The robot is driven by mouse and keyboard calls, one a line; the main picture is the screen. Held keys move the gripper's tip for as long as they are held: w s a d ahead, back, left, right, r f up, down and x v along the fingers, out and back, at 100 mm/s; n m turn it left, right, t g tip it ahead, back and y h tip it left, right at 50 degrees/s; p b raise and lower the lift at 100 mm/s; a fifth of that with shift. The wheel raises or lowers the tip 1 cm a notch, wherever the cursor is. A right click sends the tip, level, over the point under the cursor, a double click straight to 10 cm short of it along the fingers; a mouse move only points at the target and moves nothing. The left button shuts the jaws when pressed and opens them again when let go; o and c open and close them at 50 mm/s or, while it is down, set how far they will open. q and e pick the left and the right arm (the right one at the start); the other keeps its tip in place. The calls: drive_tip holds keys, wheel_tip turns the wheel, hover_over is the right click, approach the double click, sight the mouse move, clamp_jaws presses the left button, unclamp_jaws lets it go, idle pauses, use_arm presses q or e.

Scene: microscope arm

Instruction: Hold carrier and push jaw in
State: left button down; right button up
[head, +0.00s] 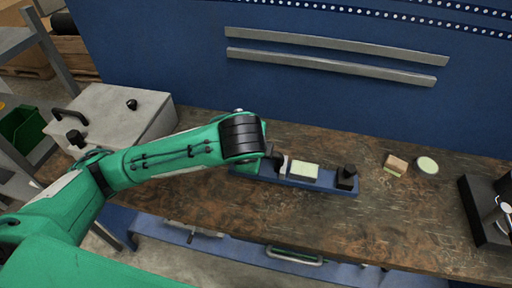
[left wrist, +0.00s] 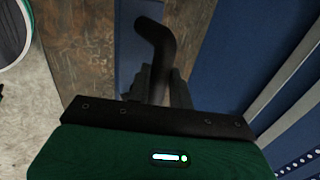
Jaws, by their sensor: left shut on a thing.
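A long blue carrier (head: 325,187) lies on the bench in the head view. A pale-topped block (head: 304,170) sits on it, with a black upright end piece (head: 346,178) to the right, apart from the block. A small grey-and-dark jaw piece (head: 283,166) stands close to the block's left side. My left gripper is over the carrier's left end, its fingers hidden by my wrist in the head view. In the left wrist view my left gripper (left wrist: 158,88) is shut on a dark bent handle (left wrist: 157,45). My right gripper is out of view.
A grey box (head: 110,118) with black knobs stands at the bench's left. A pinkish block (head: 396,164) and a round pale disc (head: 426,165) lie right of the carrier. A black device (head: 488,215) is at far right. A blue panel (head: 330,95) rises behind; the front bench is clear.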

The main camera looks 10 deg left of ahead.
use_arm(q)
wheel_tip(320, 180, down, 12)
drive_tip(key=b, duration=0.4)
idle(1.6)
drive_tip(key=shift+f, duration=0.35)
idle(1.0)
drive_tip(key=shift+f, duration=0.1)
idle(0.5)
